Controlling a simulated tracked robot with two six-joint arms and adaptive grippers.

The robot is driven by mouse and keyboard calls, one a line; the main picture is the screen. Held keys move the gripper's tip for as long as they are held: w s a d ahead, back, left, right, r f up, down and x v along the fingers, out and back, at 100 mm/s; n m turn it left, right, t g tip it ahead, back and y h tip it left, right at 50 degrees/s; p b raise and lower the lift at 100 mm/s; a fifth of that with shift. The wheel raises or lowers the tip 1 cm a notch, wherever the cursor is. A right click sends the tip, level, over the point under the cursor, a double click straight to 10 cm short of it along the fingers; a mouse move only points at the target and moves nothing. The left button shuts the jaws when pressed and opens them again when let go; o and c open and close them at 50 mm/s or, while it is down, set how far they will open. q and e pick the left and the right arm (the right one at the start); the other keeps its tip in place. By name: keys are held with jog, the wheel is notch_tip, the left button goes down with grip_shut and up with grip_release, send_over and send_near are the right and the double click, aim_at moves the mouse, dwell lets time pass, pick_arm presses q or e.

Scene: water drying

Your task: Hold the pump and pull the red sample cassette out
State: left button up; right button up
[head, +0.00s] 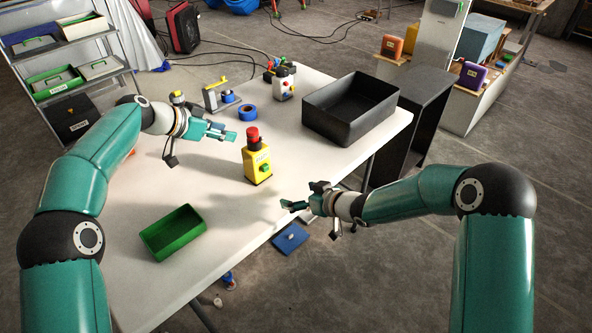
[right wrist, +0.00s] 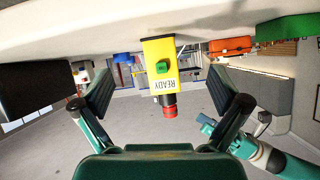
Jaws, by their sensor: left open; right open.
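The pump is a yellow block (head: 257,166) with a green knob on its front, upright on the white table. A red cylindrical piece (head: 252,137) stands on its top; I cannot tell if this is the red sample cassette. In the right wrist view the pump (right wrist: 160,52) appears upside down with a READY label, between my fingers but beyond them, and the red piece (right wrist: 169,107) points down. My left gripper (head: 228,132) is open, left of and behind the pump, not touching it. My right gripper (head: 298,196) is open and empty, at the table's front edge, right of the pump.
A green tray (head: 173,247) lies front left on the table (head: 190,274). A black bin (head: 350,126) stands back right. Blue tape (head: 248,112), a small clamp stand and a white-red device (head: 285,90) are at the back. The table between the tray and pump is clear.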

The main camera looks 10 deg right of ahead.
aim_at(256, 161)
notch_tip(256, 161, up, 6)
jog(key=w+a+r+n+t, duration=0.1)
jog(key=w, duration=0.2)
jog(key=x, duration=1.6)
jog(key=shift+w+a+f, duration=0.1)
jog(key=shift+a, duration=0.45)
